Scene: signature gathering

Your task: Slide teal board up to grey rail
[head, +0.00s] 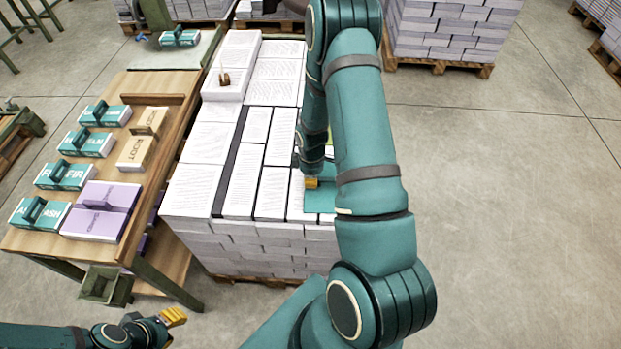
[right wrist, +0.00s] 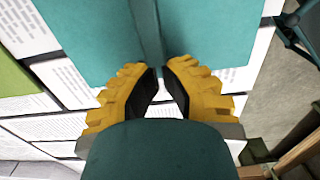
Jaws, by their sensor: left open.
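The teal board (head: 320,197) lies flat at the right front of the paper stack (head: 265,232), partly hidden by my right arm. In the right wrist view the board (right wrist: 95,40) fills the upper middle, with a raised teal rib (right wrist: 150,30) across it. My right gripper (right wrist: 158,70) has its yellow fingers nearly together, closed at the rib's near end. In the head view only a yellow bit of my right gripper (head: 312,183) shows beside the board. A dark grey rail (head: 233,165) lies along the stack, left of the board and apart from it. My left gripper (head: 172,317) is open and empty, low at the left.
White printed blocks lie between rail and board. A box (head: 226,80) with a small brown stamp-like object stands on the stack's far left. A wooden table (head: 160,93) at left holds teal, tan and purple blocks. The floor at right is clear.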

